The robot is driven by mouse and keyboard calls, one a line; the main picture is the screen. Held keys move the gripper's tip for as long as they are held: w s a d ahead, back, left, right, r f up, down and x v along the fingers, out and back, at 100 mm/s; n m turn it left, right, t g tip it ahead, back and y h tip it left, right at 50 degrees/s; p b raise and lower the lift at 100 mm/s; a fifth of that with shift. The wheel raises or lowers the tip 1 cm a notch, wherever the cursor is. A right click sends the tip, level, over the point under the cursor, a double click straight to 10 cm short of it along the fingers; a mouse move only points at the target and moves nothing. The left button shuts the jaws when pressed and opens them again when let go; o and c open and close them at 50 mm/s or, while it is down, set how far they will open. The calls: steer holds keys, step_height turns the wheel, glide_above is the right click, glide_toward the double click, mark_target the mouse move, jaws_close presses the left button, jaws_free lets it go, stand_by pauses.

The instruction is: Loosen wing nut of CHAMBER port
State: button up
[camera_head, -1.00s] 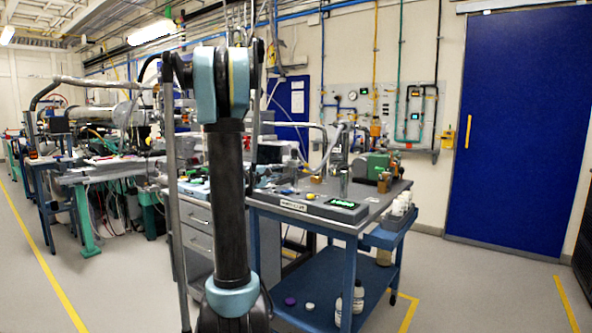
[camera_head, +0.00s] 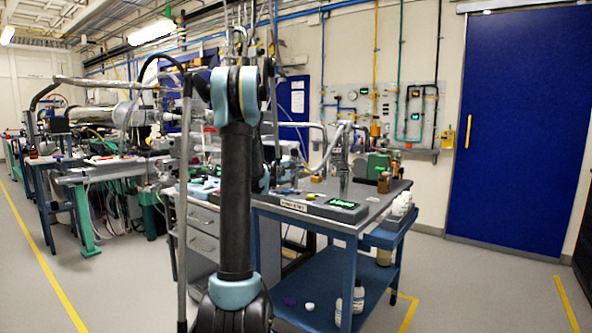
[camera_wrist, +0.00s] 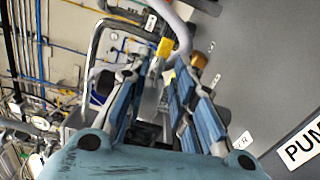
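In the wrist view my gripper (camera_wrist: 160,70) points ahead with its two blue-padded fingers apart, and I see nothing clamped between them. A grey metal fitting (camera_wrist: 150,98) shows in the gap, but I cannot tell whether it is touched. A yellow tag (camera_wrist: 165,47) and a pale curved hose (camera_wrist: 181,28) lie just beyond the fingertips. A brass-coloured part (camera_wrist: 199,60) is beside the right fingertip. I cannot make out the wing nut or a CHAMBER label. In the head view my arm hides the gripper.
A "PUM…" label (camera_wrist: 303,149) is on the grey surface at right in the wrist view. Open floor lies right of the cart.

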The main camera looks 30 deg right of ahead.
steer(key=shift+d, duration=0.2)
jaws_close()
